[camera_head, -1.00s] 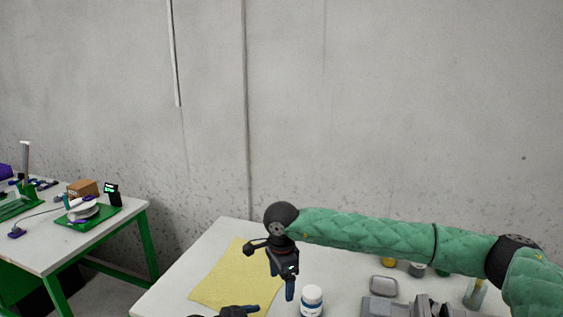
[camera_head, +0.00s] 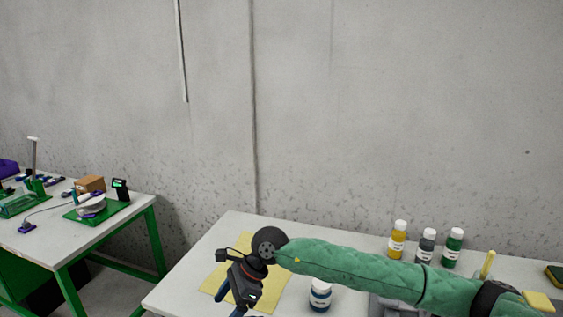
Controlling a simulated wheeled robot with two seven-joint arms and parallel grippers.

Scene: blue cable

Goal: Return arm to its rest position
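My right arm comes in from the right in green padding and reaches across the near table. Its black gripper (camera_head: 230,301) hangs down over the yellow cloth (camera_head: 272,292), near the bottom edge of the head view. Its two blue fingertips show apart with nothing seen between them, so it looks open. The lower finger is partly cut off by the frame. My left gripper is not in view. No blue cable can be made out on the near table.
A white-capped jar (camera_head: 320,294) stands right of the gripper, close under my arm. Yellow (camera_head: 398,240), grey (camera_head: 426,246) and green (camera_head: 453,247) bottles stand behind the arm. A second table (camera_head: 115,228) with equipment stands left. The wall is bare.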

